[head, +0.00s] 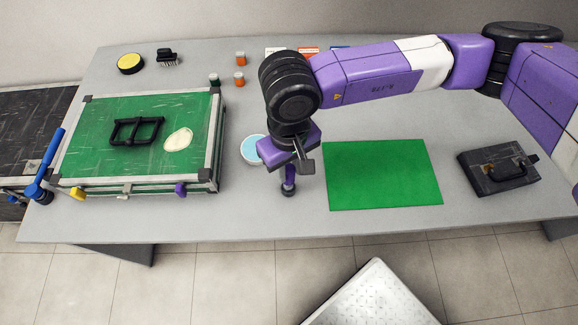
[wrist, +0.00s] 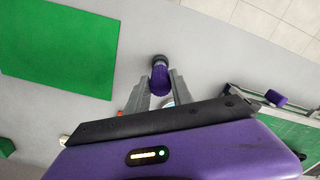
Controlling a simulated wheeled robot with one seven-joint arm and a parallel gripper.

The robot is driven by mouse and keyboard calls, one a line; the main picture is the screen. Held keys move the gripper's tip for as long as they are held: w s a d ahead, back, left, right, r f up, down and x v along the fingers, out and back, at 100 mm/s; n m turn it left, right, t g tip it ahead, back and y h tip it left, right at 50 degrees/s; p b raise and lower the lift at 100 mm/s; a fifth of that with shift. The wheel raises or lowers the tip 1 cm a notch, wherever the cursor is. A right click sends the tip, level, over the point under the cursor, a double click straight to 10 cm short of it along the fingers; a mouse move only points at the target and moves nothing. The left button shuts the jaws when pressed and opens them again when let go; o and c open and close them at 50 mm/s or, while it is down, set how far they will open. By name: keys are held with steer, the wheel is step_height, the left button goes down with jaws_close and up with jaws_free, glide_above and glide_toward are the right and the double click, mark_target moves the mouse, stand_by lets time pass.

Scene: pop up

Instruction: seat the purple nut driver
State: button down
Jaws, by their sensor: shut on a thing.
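The purple nut driver (head: 289,182) is held upright beneath my gripper (head: 290,168), purple above with a dark round lower end. It is close to the grey table; I cannot tell if it touches. In the wrist view the purple nut driver (wrist: 160,80) sits between the two grey fingers of my gripper (wrist: 159,76), which is shut on it. A framed green board (head: 85,130) stands to the left. A purple knob-like piece (head: 180,189) is at its front edge, and a yellow one (head: 77,193) is further left.
A green mat (head: 383,175) lies right of my gripper, with a black case (head: 497,167) beyond. A pale blue round dish (head: 253,150) is just left of my gripper. A black frame (head: 135,131) lies on the board.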

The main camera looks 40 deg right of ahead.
steer(key=shift+f+b, duration=0.35)
steer(key=shift+b, duration=0.1)
steer(key=c, duration=1)
jaws_free()
steer(key=shift+c, duration=0.2)
step_height(320, 180, up, 8)
steer(key=shift+f+b, duration=0.1)
steer(key=shift+b, duration=0.2)
